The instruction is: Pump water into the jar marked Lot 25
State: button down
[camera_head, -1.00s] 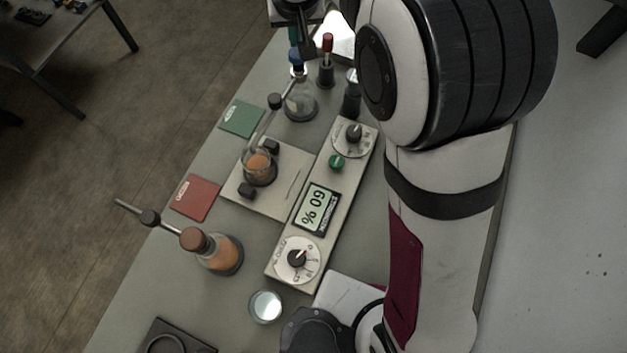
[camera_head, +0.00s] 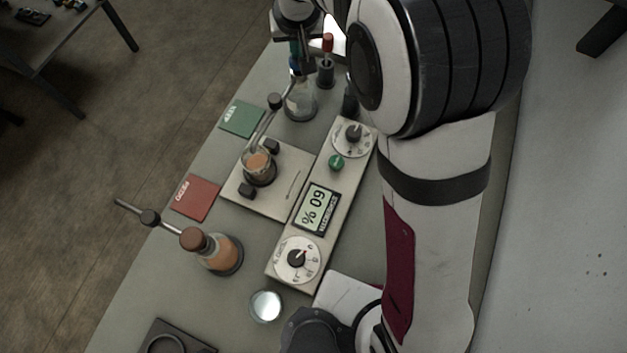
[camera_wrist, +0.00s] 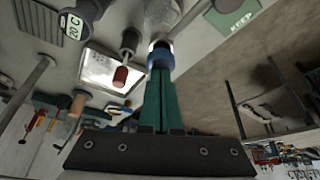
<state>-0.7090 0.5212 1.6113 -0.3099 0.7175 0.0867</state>
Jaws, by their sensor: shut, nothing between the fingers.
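A clear pump bottle (camera_head: 300,104) with a blue top (camera_head: 295,70) stands at the back; its spout slants towards a small glass jar (camera_head: 259,172) with orange contents on the pale plate. No Lot 25 mark is readable. A second bottle (camera_head: 222,254) with a brown top and orange contents stands nearer, its spout pointing away left. My gripper (camera_head: 295,52) is above the blue top in the head view. In the wrist view its green fingers (camera_wrist: 160,80) are together and empty, tips at or just over the blue top (camera_wrist: 160,57); contact is unclear.
A long panel (camera_head: 318,208) with two dials, a green button and a display stands right of the plate. Green (camera_head: 242,119) and red (camera_head: 195,198) cards lie left. A red-topped post (camera_head: 327,62) stands close beside my gripper. A small round dish (camera_head: 265,306) lies in front.

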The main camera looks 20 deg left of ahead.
jog(key=shift+f, duration=0.35)
jog(key=shift+r, duration=2.95)
notch_tip(320, 180, up, 4)
jog(key=shift+f, duration=3.05)
jog(key=shift+f, duration=0.3)
